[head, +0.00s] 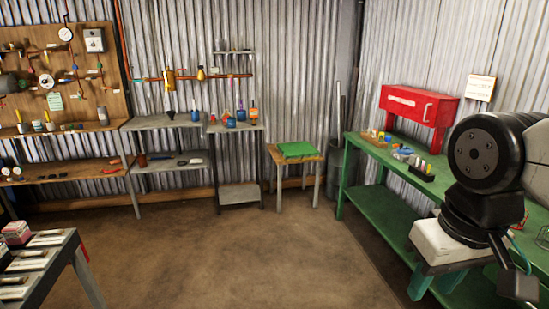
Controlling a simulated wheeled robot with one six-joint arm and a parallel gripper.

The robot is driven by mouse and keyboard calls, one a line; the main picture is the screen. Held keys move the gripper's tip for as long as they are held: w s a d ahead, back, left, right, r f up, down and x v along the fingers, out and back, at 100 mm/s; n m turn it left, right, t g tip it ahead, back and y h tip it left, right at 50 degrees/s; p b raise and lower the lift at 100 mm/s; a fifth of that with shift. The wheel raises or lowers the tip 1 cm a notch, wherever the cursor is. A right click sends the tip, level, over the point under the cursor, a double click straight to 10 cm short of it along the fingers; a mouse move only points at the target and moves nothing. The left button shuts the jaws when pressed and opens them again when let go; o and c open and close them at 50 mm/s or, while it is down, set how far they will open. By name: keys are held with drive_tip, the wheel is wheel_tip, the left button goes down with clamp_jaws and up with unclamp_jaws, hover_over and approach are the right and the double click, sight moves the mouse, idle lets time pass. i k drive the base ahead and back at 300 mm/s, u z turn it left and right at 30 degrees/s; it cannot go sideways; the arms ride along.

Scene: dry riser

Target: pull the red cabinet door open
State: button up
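The red cabinet (418,95) stands at the back of the green workbench, on the right side of the head view. Its front door (408,108) looks closed. The door has a pale label strip (401,99) and a light upright handle (427,113) near its right edge. Part of my arm, black and bulky, fills the right edge in front of the bench. I cannot make out my gripper's fingers in this view, and nothing is seen touching the cabinet.
The green workbench (376,153) holds small coloured items and a black rack (420,172) in front of the cabinet. A small table with a green cloth (299,150) stands left of it. Grey shelves and a pegboard (60,75) line the back left. The middle floor (240,240) is clear.

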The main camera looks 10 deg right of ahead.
sight(416, 105)
drive_tip(key=i, duration=2.45)
drive_tip(key=z, duration=1.3)
drive_tip(key=i, duration=0.65)
drive_tip(key=u, duration=0.2)
